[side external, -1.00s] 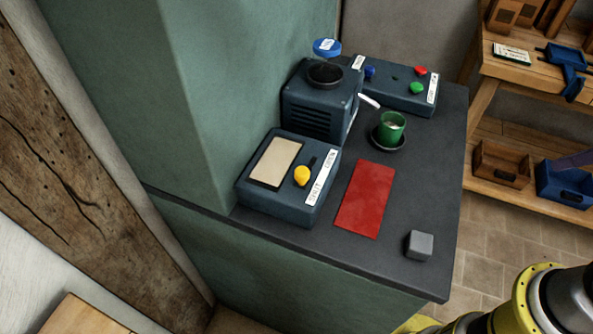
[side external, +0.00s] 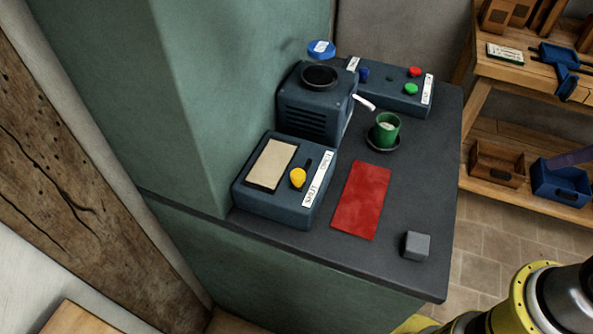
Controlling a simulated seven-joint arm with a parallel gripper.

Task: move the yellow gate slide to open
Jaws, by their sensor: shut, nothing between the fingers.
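The yellow gate slide (side external: 298,178) is a rounded knob on top of a dark blue-grey box (side external: 262,205) on the counter. It sits at the near end of a dark slot (side external: 308,164), beside the SHUT end of the white label (side external: 318,180). The slot runs clear from the knob toward the OPEN end. A beige panel (side external: 271,164) lies left of the knob. My gripper is out of view. Only part of my arm shows at the bottom right, apart from the box.
A green cup (side external: 386,130), red mat (side external: 361,200), grey cube (side external: 416,246) and button box (side external: 395,93) share the counter (side external: 430,170). The right front is mostly free.

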